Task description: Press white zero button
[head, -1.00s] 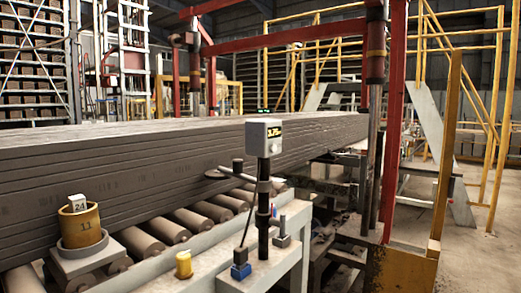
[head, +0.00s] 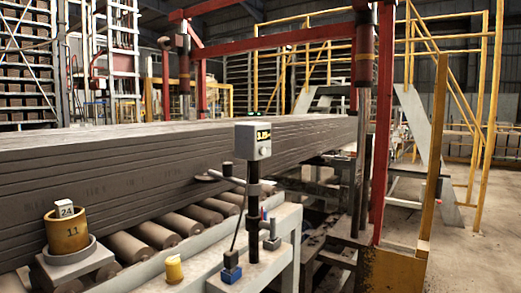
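A small grey-white display box (head: 252,141) stands on a black post in the middle of the head view. The post rises from a pale metal bench (head: 262,270). Neither of my grippers is in view.
Long stacked grey clay slabs (head: 150,160) lie behind rollers (head: 160,228). A yellow cup marked 11 (head: 68,232) holds a white block marked 24 (head: 64,208). A small yellow weight (head: 174,269) and a blue clamp (head: 231,273) sit on the bench. Open floor lies at right.

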